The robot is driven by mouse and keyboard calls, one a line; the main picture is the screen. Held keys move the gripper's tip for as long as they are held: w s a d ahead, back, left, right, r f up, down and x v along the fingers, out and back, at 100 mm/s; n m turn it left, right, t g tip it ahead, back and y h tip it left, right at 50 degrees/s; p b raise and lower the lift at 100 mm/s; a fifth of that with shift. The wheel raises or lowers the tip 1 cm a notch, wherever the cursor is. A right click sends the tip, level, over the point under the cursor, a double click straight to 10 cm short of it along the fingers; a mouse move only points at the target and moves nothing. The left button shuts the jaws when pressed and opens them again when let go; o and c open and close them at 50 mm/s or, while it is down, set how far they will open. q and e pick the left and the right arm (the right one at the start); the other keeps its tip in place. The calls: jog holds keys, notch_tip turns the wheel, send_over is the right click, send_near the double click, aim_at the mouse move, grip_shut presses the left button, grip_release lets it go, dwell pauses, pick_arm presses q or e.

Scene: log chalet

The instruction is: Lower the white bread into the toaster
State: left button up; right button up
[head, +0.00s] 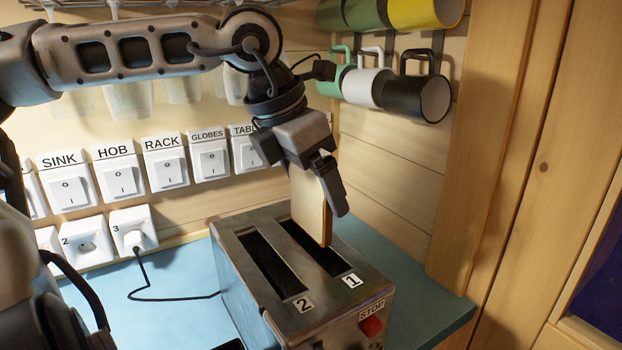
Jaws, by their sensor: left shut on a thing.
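The white bread (308,208) is a pale slice with a brown crust edge. My left gripper (318,184) is shut on its upper part and holds it upright. The toaster (240,287) is a metal box with two long dark slots, labelled 1 and 2, on the blue counter. The slice hangs over the slot labelled 1, the right one. Its lower edge is close to the slot, and I cannot tell whether it is inside the opening. The slot labelled 2 looks empty. My right gripper is not in view.
A red STOP button (371,326) is on the toaster's front. A black cord (160,298) runs from a wall plug to the toaster. Labelled switches (166,162) line the wall. Mugs (415,97) hang at upper right. Blue counter (428,300) is clear right of the toaster.

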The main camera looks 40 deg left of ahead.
aim_at(305, 219)
pick_arm(q)
jog(key=shift+f+b, duration=1.9)
jog(key=shift+f, duration=0.3)
jog(key=shift+f+b, duration=1.65)
jog(key=shift+f, duration=0.05)
jog(key=shift+s+f+b, duration=0.4)
jog(key=shift+f+b, duration=0.1)
jog(key=shift+f, duration=0.2)
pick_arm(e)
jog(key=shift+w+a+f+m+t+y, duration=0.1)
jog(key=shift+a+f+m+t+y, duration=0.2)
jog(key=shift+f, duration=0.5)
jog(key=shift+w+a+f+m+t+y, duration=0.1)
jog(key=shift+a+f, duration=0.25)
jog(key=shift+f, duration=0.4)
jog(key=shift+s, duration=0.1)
pick_arm(q)
jog(key=o, duration=0.4)
jog(key=shift+r, duration=0.3)
jog(key=p+v, duration=0.1)
jog(key=v, duration=1.6)
jog(key=shift+t, duration=0.3)
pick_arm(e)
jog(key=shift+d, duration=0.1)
pick_arm(q)
jog(key=shift+w, duration=0.15)
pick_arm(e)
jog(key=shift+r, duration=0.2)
